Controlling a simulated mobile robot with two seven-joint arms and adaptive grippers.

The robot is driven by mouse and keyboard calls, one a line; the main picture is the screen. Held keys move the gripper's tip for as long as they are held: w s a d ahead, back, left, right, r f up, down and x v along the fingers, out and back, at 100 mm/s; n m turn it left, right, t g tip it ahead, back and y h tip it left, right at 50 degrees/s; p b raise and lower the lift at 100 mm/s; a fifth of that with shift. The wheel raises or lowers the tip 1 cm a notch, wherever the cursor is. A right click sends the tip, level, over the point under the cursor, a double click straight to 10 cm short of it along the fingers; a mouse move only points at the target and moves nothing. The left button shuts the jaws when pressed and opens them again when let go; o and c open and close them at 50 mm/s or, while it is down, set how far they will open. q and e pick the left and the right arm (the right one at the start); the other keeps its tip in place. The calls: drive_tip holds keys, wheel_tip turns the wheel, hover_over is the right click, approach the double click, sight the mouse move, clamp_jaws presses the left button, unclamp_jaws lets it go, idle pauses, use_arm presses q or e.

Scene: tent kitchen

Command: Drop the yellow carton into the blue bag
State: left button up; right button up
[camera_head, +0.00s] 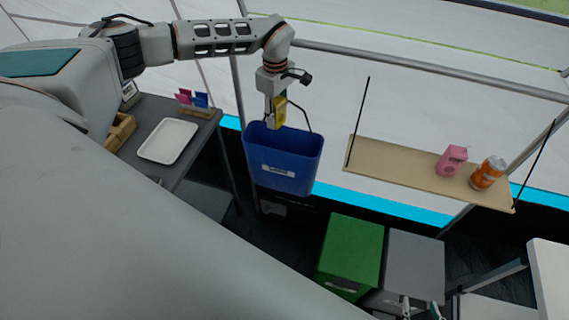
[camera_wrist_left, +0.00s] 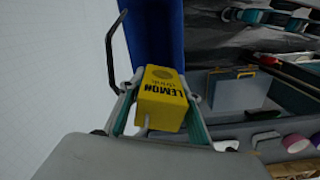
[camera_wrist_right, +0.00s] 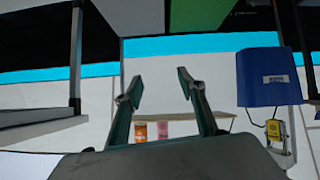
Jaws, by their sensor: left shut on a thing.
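The blue bag (camera_head: 285,165) hangs upright in the middle of the head view, with a thin dark handle above its opening. My left gripper (camera_head: 276,112) is shut on the yellow carton (camera_head: 280,110), held above the bag's opening. In the left wrist view the carton (camera_wrist_left: 162,100) shows "LEMON" lettering between the fingers, with the blue bag (camera_wrist_left: 155,35) beyond. The right wrist view shows the carton (camera_wrist_right: 275,131) and the bag (camera_wrist_right: 270,78) apart. My right gripper (camera_wrist_right: 157,82) is open and empty; its fingertips show at the bottom of the head view.
A hanging wooden shelf (camera_head: 400,183) right of the bag carries a pink carton (camera_head: 451,160) and an orange can (camera_head: 488,173). A green box (camera_head: 350,252) and a grey box (camera_head: 413,265) stand below. A white tray (camera_head: 168,140) lies on the dark table at left.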

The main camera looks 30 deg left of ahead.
sight(276, 100)
use_arm(q)
drive_tip(key=shift+f+b, duration=0.4)
drive_tip(key=shift+f, duration=0.15)
wheel_tip(276, 100, down, 4)
drive_tip(key=b, duration=0.3)
drive_tip(key=shift+r, duration=0.2)
drive_tip(key=shift+f+b, duration=0.4)
drive_tip(key=shift+b, duration=0.25)
drive_tip(key=o, duration=0.9)
drive_tip(key=shift+r, duration=0.15)
wheel_tip(276, 100, up, 12)
drive_tip(key=shift+f, duration=0.1)
